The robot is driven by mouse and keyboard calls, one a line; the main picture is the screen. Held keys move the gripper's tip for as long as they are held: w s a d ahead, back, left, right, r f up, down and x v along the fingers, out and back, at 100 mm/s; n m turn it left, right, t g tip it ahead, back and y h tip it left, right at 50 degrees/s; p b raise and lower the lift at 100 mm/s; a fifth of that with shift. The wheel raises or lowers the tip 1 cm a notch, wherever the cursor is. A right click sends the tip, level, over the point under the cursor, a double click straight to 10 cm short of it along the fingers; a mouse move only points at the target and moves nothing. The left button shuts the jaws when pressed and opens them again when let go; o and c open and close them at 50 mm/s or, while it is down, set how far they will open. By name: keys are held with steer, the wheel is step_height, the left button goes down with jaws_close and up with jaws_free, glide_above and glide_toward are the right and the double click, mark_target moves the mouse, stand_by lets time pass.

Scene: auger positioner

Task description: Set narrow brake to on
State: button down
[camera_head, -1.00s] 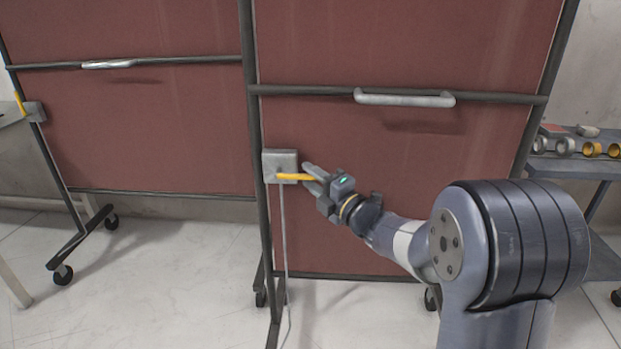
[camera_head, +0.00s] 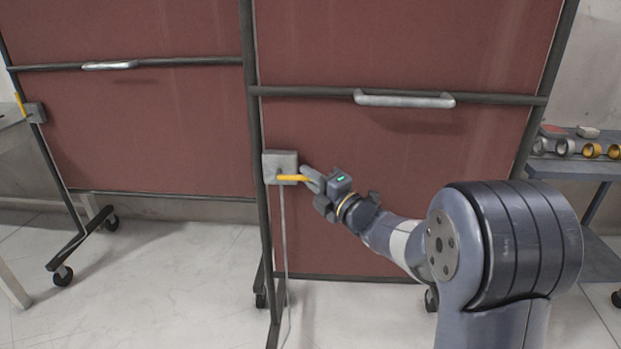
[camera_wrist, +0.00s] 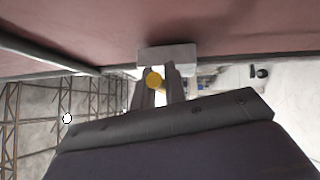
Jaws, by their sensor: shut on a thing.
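A yellow brake lever (camera_head: 292,178) sticks out to the right, about level, from a grey box (camera_head: 281,161) on the left post of the nearer red panel. My gripper (camera_head: 309,180) is shut on the lever's right end. In the wrist view, the yellow lever (camera_wrist: 154,80) shows end-on between the two fingers of my gripper (camera_wrist: 161,86), with the grey box (camera_wrist: 168,54) behind it. A second yellow lever (camera_head: 20,104) points up from a grey box (camera_head: 35,112) on the farther left panel.
The nearer red panel (camera_head: 400,190) has a crossbar and a light handle (camera_head: 404,98). A thin rod (camera_head: 284,240) runs down from the near box. A shelf (camera_head: 575,168) with rings stands at the right. The floor between the panels' feet is clear.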

stand_by(0.3)
steer(key=r+n+g+h+p, duration=0.1)
steer(key=p, duration=0.1)
steer(key=shift+r+p, duration=0.3)
steer(key=shift+r, duration=0.1)
steer(key=shift+a+r+n+g+h+p, duration=0.25)
steer(key=shift+r+n+p, duration=0.4)
steer(key=shift+p, duration=0.55)
steer(key=n+p, duration=0.1)
steer(key=p, duration=0.1)
steer(key=r+g+h+p, duration=0.1)
steer(key=p, duration=0.1)
steer(key=shift+a+r+n+h, duration=0.1)
steer(key=shift+a+n+h, duration=0.15)
steer(key=shift+n, duration=0.1)
steer(key=p, duration=0.1)
steer(key=h+p, duration=0.1)
steer(key=shift+a+r+n+g+p, duration=0.15)
steer(key=shift+a+n+g+p, duration=0.1)
steer(key=shift+n+g+p, duration=0.1)
steer(key=c, duration=1.5)
jaws_free()
steer(key=shift+o, duration=0.2)
